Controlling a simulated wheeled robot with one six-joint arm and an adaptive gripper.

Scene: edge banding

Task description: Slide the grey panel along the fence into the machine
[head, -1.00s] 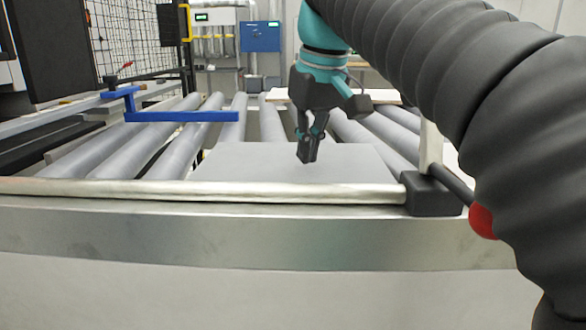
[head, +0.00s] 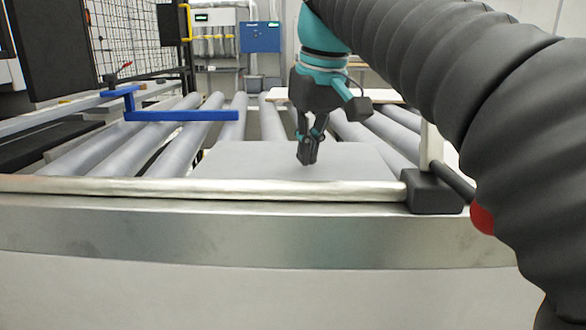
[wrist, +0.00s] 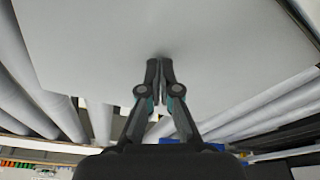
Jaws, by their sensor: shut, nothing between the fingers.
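The grey panel (head: 250,161) lies flat on the rollers, close behind the metal rail that looks like the fence (head: 220,190). In the wrist view the panel (wrist: 230,50) fills most of the upper picture. My gripper (head: 307,160) points down at the panel with its fingers shut and nothing between them. In the wrist view the fingertips (wrist: 159,62) are together over the panel's surface. I cannot tell whether they touch it. The machine (head: 60,45) seems to be the dark structure at the left, only partly in view.
A blue bar (head: 185,116) reaches over the rollers (head: 170,145) left of the panel. A dark block (head: 432,192) sits at the rail's right end. A pale board (head: 385,96) lies farther back. The rollers between the panel and the blue bar are bare.

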